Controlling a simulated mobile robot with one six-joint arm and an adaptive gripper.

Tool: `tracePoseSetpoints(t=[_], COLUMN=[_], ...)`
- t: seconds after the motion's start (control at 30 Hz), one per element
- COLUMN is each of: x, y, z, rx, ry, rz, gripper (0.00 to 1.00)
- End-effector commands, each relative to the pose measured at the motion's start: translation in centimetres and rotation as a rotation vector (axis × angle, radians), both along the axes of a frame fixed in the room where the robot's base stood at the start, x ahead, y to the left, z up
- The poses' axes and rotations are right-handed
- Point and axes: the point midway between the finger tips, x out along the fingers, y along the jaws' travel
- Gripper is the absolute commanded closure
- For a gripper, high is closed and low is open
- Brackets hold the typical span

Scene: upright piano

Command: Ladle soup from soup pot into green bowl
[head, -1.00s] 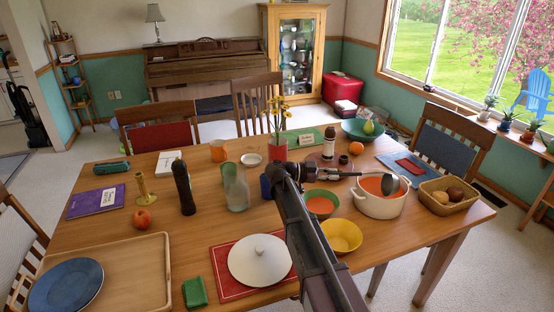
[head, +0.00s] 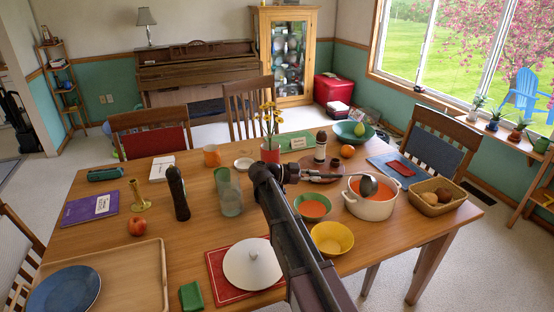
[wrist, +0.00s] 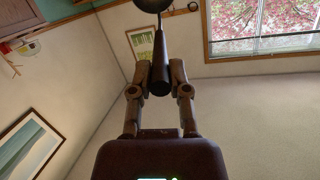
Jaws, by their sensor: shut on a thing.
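The white soup pot (head: 370,210) stands at the table's right side with orange-red soup in it. The green bowl (head: 299,206) sits just left of it and holds orange soup. My gripper (head: 290,173) is left of the pot, beyond the green bowl in the picture. It is shut on the handle of a dark ladle (head: 369,186), whose bowl shows over the pot's opening. I cannot tell whether the ladle touches the soup or what it holds. In the wrist view, both fingers (wrist: 160,78) pinch the ladle's handle (wrist: 160,55).
A yellow bowl (head: 332,239) stands close in front of the green bowl. A bread basket (head: 438,203) is right of the pot. A bottle (head: 320,146) on a plate and a red vase with yellow flowers (head: 270,150) stand behind. A white lid (head: 252,266) lies in front.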

Motion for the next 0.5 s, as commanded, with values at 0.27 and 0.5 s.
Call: tracePoseSetpoints(t=[0.27,0.5], x=[0.1,-0.2], y=[5.1,9.6], z=[3.3,5.0], rx=[0.120,0.222], ry=[0.020,0.039], rz=[0.097,0.176], gripper=[1.00,1.00])
